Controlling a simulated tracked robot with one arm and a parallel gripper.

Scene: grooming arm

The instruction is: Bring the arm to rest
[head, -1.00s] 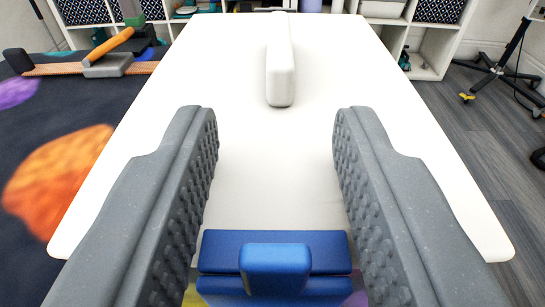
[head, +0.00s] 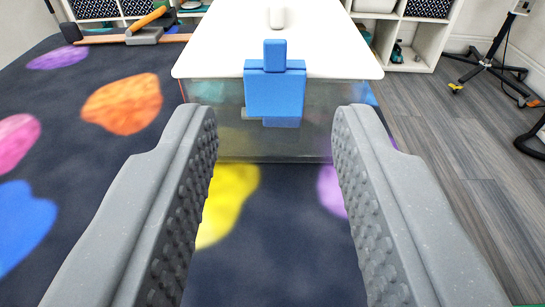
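My gripper (head: 273,125) is open, with its two grey studded fingers wide apart and nothing between them. It points over the dark carpet in front of a white table (head: 215,60). A blue block-shaped piece (head: 275,92) is at the table's near edge, beyond my fingertips and apart from them. A white rounded bar (head: 277,17) lies farther back on the table top.
A dark carpet with coloured spots (head: 123,104) spreads at left and below. Grey wood floor (head: 440,150) lies at right, with a wheeled stand (head: 487,72). White shelves (head: 415,45) stand behind. An orange-handled item (head: 146,19) is at back left.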

